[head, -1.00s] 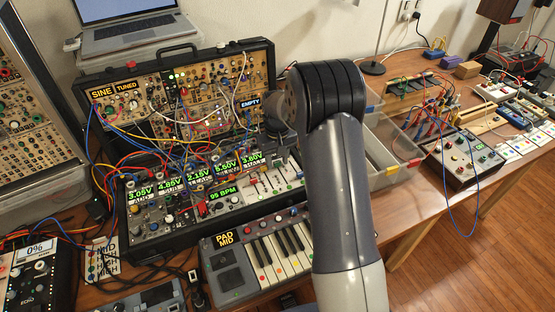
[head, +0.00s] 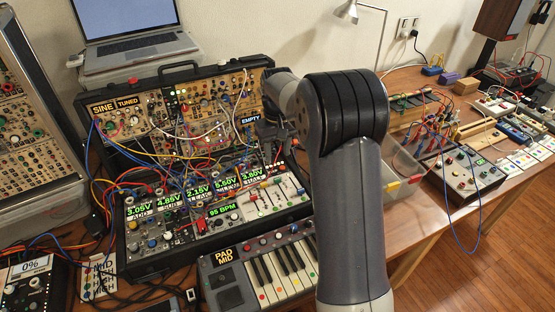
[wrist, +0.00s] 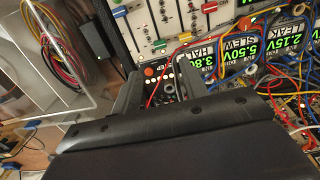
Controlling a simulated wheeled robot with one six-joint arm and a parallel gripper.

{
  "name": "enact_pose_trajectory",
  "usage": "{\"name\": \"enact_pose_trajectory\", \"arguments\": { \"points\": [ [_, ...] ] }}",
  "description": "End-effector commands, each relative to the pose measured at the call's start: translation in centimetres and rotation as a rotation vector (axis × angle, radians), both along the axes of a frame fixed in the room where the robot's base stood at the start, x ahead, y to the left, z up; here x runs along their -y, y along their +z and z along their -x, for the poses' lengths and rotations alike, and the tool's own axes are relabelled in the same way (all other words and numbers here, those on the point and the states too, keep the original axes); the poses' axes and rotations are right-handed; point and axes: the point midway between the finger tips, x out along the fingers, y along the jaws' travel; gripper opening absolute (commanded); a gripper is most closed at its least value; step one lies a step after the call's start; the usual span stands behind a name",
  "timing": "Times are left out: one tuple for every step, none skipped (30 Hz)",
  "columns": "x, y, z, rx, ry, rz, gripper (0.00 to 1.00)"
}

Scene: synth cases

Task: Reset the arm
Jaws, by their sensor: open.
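My arm rises from the bottom of the head view, with its dark ribbed elbow over the right side of the modular synth case (head: 150,72). My gripper (head: 272,140) hangs past the elbow, over the right end of the synth panels, below the EMPTY label. In the wrist view, my gripper's two grey fingers (wrist: 158,88) stand apart, with red and white buttons and a red cable showing between them. I see nothing held. The dark wrist body hides the lower part of that view.
Patch cables (head: 165,165) tangle over the lower panel with voltage displays. A small keyboard (head: 275,268) lies in front, and a laptop (head: 135,22) stands behind. Clear bins (head: 405,165) sit right of my arm. A control box (head: 468,172) and more modules stand further right.

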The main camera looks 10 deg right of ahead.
Motion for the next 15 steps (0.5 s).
{"name": "enact_pose_trajectory", "arguments": {
  "points": [
    [0.00, 0.19, 0.00, 0.000, 0.000, 0.000, 0.42],
    [0.00, 0.24, 0.00, 0.000, 0.000, 0.000, 0.42],
    [0.00, 0.28, 0.00, 0.000, 0.000, 0.000, 0.42],
    [0.00, 0.28, 0.01, 0.000, 0.000, 0.000, 0.42],
    [0.00, 0.28, 0.01, 0.000, 0.000, 0.000, 0.42],
    [0.00, 0.27, 0.01, -0.001, 0.000, 0.000, 0.42],
    [0.00, 0.26, 0.01, -0.001, 0.000, 0.000, 0.42],
    [0.00, 0.26, 0.01, -0.001, 0.000, 0.000, 0.42],
    [0.00, 0.25, 0.01, -0.001, 0.000, 0.000, 0.42],
    [0.00, 0.23, 0.01, -0.001, 0.000, 0.000, 0.42],
    [0.00, 0.19, 0.01, -0.001, 0.000, 0.000, 0.42],
    [0.00, 0.06, 0.02, -0.001, 0.000, 0.000, 0.42],
    [0.00, -0.09, 0.02, -0.002, 0.000, 0.000, 0.42],
    [0.01, -0.29, 0.03, -0.002, 0.000, 0.000, 0.42],
    [0.01, -0.67, 0.03, -0.002, 0.000, 0.000, 0.42]
  ]
}}
